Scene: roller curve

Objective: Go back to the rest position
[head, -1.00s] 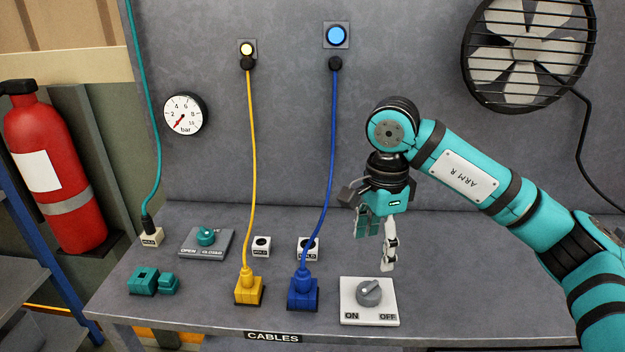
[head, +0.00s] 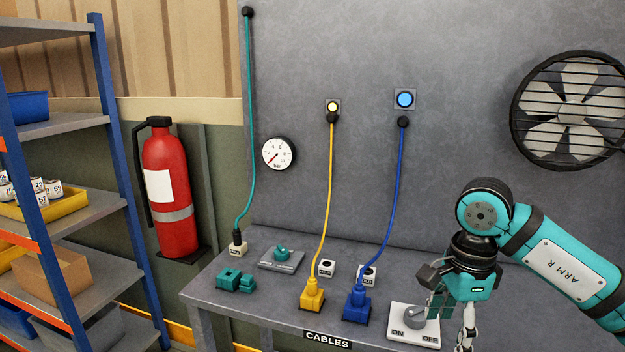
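My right gripper (head: 453,318) hangs pointing down from the arm marked ARM R. My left gripper is not in view. A yellow plug (head: 313,296) and a blue plug (head: 357,304) stand on the bench, each with its cable rising to the wall.
The teal cable's plug (head: 237,246) stands in a white holder at the bench's left. A teal OPEN/CLOSED valve (head: 282,254) and a loose teal connector (head: 235,281) are near it. A fire extinguisher (head: 168,190), a shelf rack (head: 112,150) and a wall fan (head: 572,112) surround the bench.

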